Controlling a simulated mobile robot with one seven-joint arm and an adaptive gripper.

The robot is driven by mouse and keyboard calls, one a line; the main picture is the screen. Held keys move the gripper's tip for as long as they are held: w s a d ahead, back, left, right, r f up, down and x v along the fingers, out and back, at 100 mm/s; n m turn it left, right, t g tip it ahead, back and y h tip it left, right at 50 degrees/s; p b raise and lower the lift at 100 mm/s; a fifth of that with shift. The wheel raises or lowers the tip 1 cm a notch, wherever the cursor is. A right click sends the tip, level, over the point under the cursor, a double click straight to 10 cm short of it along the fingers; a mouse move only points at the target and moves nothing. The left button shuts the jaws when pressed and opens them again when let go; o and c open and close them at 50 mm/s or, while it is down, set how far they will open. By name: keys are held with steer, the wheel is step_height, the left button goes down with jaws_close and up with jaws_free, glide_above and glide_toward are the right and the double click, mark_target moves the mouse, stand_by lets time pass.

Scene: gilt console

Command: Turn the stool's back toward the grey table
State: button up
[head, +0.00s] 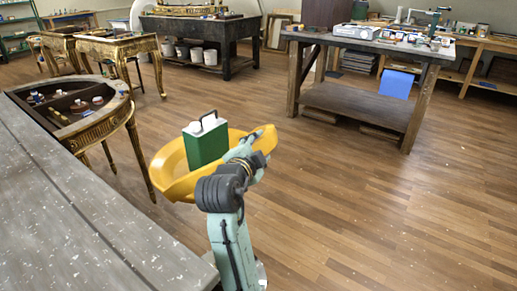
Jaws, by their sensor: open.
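The stool shows in the head view as a yellow, dish-like seat (174,179); its legs are hidden from view. Its rim stands highest at the right, which looks like the low back, partly covered by my gripper. A green can with a white top and dark handle (205,143) stands upright on the seat. My gripper (257,146) is open at the raised right part of the rim; I cannot tell whether its fingers touch it or straddle it. The speckled grey table (75,215) fills the lower left, left of and nearer than the stool.
A wooden workbench (365,99) stands at the back right, a dark bench (205,29) behind. The wood floor (400,215) to the right is clear.

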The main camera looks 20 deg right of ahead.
step_height(320, 180, up, 9)
steer(key=shift+s+a+r, duration=0.1)
steer(key=shift+r, duration=0.5)
steer(key=shift+f, duration=0.1)
